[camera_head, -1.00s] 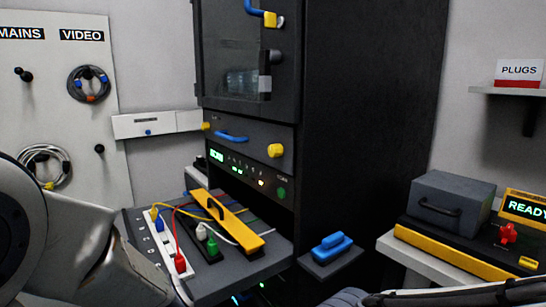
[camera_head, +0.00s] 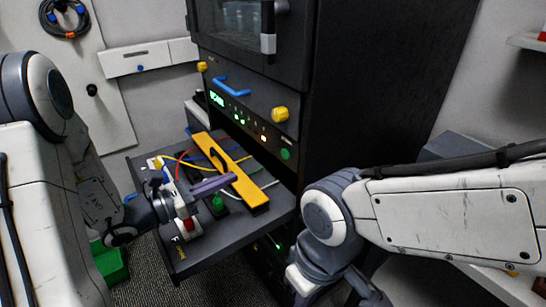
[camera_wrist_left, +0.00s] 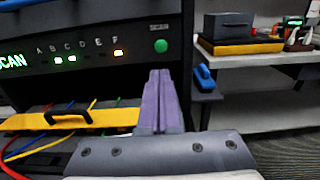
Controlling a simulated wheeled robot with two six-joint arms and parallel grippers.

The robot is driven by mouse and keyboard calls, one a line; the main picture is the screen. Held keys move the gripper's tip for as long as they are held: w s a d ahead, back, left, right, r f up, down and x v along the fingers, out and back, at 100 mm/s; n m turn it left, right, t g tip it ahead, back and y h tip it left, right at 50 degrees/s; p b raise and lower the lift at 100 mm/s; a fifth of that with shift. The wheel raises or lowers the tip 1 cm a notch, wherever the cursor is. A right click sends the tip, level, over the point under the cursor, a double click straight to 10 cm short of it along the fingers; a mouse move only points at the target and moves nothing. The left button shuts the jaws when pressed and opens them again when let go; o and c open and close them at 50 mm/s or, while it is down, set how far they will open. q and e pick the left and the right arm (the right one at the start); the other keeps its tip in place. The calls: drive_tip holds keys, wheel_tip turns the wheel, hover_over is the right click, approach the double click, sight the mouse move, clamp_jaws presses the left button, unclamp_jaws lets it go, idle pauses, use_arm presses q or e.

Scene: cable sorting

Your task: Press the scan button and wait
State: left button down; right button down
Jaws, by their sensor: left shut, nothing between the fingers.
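The round green scan button (camera_head: 286,154) is on the dark panel of the rack, at the right end of a row of lights. It also shows in the left wrist view (camera_wrist_left: 161,46). The green SCAN display (camera_head: 216,98) is at the panel's left end. My left gripper (camera_head: 232,179) is shut and empty, its purple fingers together, over the pulled-out shelf. In the left wrist view its fingers (camera_wrist_left: 158,76) point towards the panel, with the tips just below the button and apparently short of it. My right arm reaches down at the right; its fingers are not in view.
The pulled-out shelf (camera_head: 188,262) holds a yellow bar with a black handle (camera_head: 234,172), coloured cables and a power strip. A blue handle (camera_head: 231,86) and yellow knobs are above the panel. A green bin (camera_head: 112,265) stands at lower left.

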sight(284, 155)
use_arm(q)
drive_tip(key=p+x, duration=0.1)
drive_tip(key=x, duration=1.2)
drive_tip(key=shift+w+d+p, duration=0.15)
drive_tip(key=shift+d+p, duration=0.1)
drive_tip(key=shift+p, duration=0.15)
drive_tip(key=shift+d, duration=0.1)
